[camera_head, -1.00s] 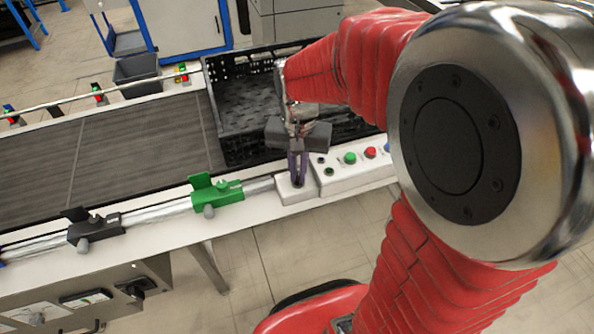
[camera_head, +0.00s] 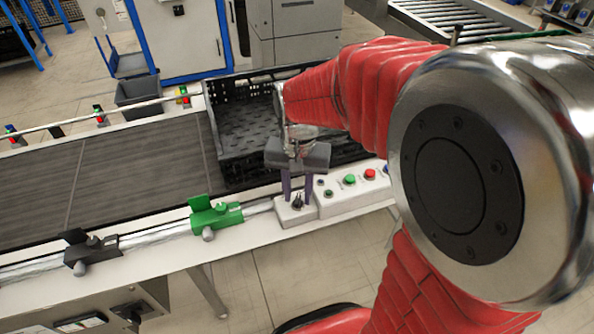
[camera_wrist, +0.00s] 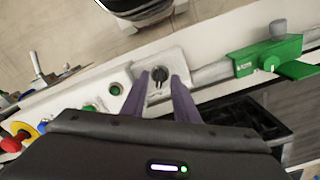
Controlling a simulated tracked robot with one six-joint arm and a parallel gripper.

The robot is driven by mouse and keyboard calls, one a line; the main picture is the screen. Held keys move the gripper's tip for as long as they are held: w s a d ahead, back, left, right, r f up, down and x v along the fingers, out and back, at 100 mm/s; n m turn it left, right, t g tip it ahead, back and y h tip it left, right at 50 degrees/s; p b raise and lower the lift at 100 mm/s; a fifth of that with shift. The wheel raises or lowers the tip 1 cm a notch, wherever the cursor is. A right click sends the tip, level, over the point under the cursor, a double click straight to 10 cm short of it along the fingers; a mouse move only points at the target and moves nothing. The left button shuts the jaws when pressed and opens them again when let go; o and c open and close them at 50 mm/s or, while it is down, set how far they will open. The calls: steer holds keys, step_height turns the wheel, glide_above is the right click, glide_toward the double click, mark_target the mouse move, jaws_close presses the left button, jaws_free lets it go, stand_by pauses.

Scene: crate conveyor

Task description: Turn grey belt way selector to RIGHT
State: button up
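The way selector is a small black knob (camera_head: 297,201) on a pale box (camera_head: 291,216) at the belt's near edge. In the wrist view the knob (camera_wrist: 159,74) shows on its pale plate, between my two purple fingertips and a little beyond them. My gripper (camera_head: 297,198) is open around the knob's place, pointing down, with one finger on each side; it also shows in the wrist view (camera_wrist: 160,80). No finger visibly touches the knob. The grey belt (camera_head: 140,160) lies to the left. The knob's pointing direction and any labels are too small to read.
A button panel (camera_head: 352,190) with green and red buttons adjoins the selector box on the right. A green clamp (camera_head: 215,215) and a black clamp (camera_head: 88,252) sit on the rail to the left. A black crate (camera_head: 235,150) stands on the belt behind my gripper.

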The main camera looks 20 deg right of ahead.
mark_target(297, 197)
step_height(297, 197, up, 13)
stand_by(0.5)
stand_by(0.4)
steer(key=s+a+f+n+t, duration=0.1)
steer(key=s+n+t, duration=0.4)
steer(key=s, duration=0.6)
steer(key=shift+s+a+f+n+t, duration=0.15)
steer(key=shift+s+f+n+t, duration=0.15)
steer(key=shift+n, duration=0.2)
stand_by(0.3)
